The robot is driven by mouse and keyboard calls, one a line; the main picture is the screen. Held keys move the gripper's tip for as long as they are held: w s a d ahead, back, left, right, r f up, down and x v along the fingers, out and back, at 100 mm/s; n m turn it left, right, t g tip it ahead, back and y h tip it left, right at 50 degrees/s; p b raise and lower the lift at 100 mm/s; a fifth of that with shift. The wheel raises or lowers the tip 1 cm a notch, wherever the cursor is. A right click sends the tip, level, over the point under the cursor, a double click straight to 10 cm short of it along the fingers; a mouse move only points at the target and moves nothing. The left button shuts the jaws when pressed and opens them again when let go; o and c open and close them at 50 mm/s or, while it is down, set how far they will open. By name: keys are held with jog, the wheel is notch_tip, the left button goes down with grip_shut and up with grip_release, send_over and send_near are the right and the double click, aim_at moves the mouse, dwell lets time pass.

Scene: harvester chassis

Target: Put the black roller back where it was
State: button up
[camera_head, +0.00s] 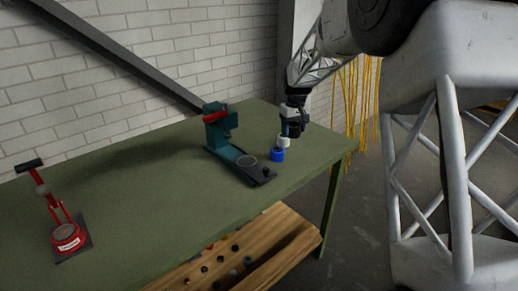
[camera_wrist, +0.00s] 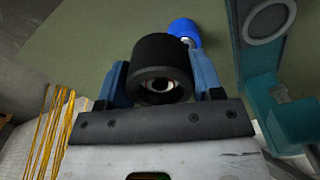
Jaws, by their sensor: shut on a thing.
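My gripper (camera_head: 288,129) is near the table's far right end in the head view. In the wrist view its blue fingers (camera_wrist: 160,72) are shut on the sides of the black roller (camera_wrist: 158,49), a short black cylinder with a hole in its end. In the head view I cannot clearly tell the roller from the dark gripper. A blue roller (camera_head: 277,154) stands on the table just below and left of the gripper; it also shows beyond the black roller in the wrist view (camera_wrist: 186,27). A small white piece (camera_head: 284,141) shows between gripper and blue roller; its kind is unclear.
A teal and dark press (camera_head: 230,154) with a red top stands left of the gripper, close by; its teal body shows at right in the wrist view (camera_wrist: 275,100). A red device (camera_head: 67,236) stands far left on the green table (camera_head: 150,205). The table's middle is clear.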

jog(key=w+d+r+m, duration=0.1)
jog(key=w+d+m, duration=0.15)
jog(key=d, duration=0.45)
jog(key=n, duration=1.1)
send_over(259, 148)
jog(key=shift+f, duration=1.95)
jog(key=shift+f, duration=2.5)
jog(key=shift+f, duration=2.5)
jog(key=shift+f, duration=0.15)
jog(key=o, duration=0.9)
